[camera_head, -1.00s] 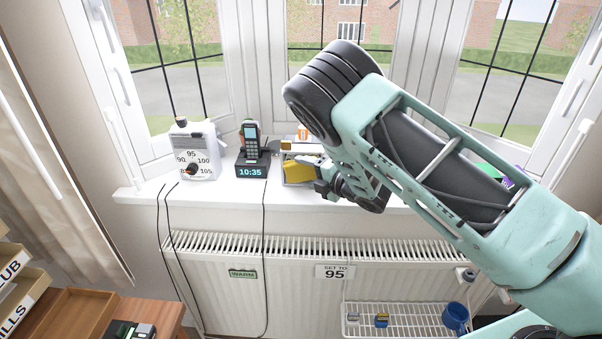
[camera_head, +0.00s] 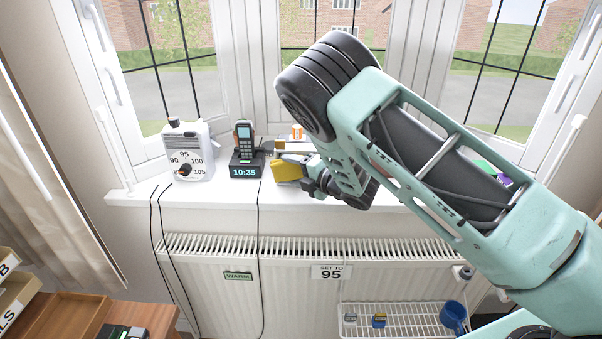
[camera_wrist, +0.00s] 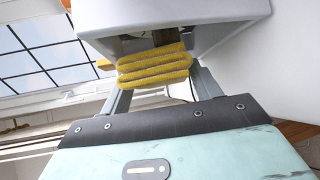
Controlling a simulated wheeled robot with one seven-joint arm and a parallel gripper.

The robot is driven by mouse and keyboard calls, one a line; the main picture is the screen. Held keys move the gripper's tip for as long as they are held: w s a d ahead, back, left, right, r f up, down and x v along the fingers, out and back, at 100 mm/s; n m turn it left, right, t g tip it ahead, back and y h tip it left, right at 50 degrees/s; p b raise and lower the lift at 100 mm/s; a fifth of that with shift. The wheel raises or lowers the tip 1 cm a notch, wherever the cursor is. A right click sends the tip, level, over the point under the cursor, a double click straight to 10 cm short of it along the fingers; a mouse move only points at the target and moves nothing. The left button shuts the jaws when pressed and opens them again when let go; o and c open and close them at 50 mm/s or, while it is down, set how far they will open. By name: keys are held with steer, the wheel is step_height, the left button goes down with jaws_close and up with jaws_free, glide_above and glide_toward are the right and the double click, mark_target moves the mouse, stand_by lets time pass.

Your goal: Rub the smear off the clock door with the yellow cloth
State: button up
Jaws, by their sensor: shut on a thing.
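The yellow cloth (camera_head: 287,170) is above the windowsill, just right of the dock showing 10:35. In the wrist view the folded cloth (camera_wrist: 155,68) sits between the fingers of my gripper (camera_wrist: 162,85), which is shut on it. In the head view my gripper (camera_head: 308,178) is partly hidden by my arm. A pale box-like body (camera_wrist: 215,22) with a dark opening is right behind the cloth in the wrist view. I cannot tell whether it is the clock, or whether the cloth touches it. I cannot make out the clock door or a smear.
A white dial device (camera_head: 188,152) stands left on the sill (camera_head: 220,195), beside the dock (camera_head: 246,167) with a handset. Cables hang over the radiator (camera_head: 200,285). An orange-marked item (camera_head: 297,132) stands behind the cloth.

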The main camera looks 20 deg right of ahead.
steer(key=shift+w+r, duration=0.15)
steer(key=shift+r, duration=0.15)
steer(key=shift+s+a+f, duration=0.1)
steer(key=shift+s+a, duration=0.25)
steer(key=shift+s, duration=0.6)
steer(key=shift+s+a+f, duration=0.1)
steer(key=shift+s+a, duration=0.2)
steer(key=shift+s, duration=0.6)
steer(key=shift+s+a, duration=0.35)
steer(key=shift+s, duration=0.6)
steer(key=shift+s, duration=0.1)
steer(key=s, duration=0.1)
steer(key=s+a+b, duration=0.1)
steer(key=shift+s, duration=0.35)
steer(key=shift+d+f, duration=0.1)
